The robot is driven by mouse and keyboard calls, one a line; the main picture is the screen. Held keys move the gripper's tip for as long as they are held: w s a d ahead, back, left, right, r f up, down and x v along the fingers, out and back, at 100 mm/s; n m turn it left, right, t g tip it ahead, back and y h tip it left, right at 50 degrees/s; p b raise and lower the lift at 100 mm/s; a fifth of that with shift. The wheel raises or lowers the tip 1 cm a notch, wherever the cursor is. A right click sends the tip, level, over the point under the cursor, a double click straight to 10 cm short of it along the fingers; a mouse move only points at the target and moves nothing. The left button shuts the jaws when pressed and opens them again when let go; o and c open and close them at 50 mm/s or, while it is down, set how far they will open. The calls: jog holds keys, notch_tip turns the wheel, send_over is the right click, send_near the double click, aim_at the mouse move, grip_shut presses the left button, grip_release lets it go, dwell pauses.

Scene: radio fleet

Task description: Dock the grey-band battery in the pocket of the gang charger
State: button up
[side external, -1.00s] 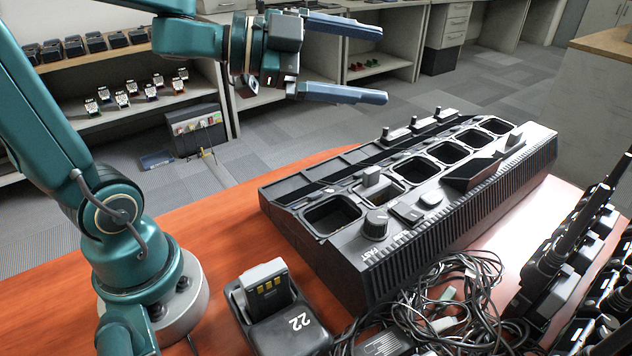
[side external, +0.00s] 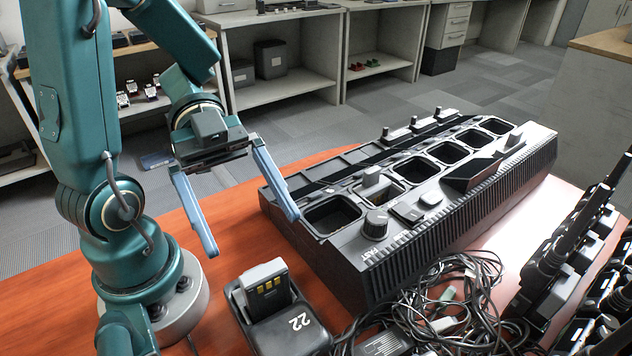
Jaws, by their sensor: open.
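My gripper (side external: 252,234) is open and empty, its two blue fingers pointing down over the table, above and behind a small black holder (side external: 291,335) marked 22. A grey battery (side external: 265,275) with yellow contacts stands tilted in that holder; I cannot make out a separate band on it. The long black gang charger (side external: 385,254) lies to the right, with a row of pockets along its top. Its nearest pocket (side external: 333,216) is empty. The second pocket holds a light grey piece (side external: 376,186). The farther pockets look empty. The right finger overlaps the charger's near left corner in the picture.
A tangle of black cables (side external: 450,310) lies in front of the charger. Several black radios with antennas (side external: 560,265) stand at the right edge. The orange table (side external: 222,310) is clear between my base and the holder. Shelves stand behind, away from the table.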

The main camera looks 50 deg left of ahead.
aim_at(269, 285)
notch_tip(269, 285, down, 8)
jog(key=shift+r, duration=0.2)
jog(key=shift+x, duration=2.55)
grip_shut()
jog(key=shift+r, duration=0.2)
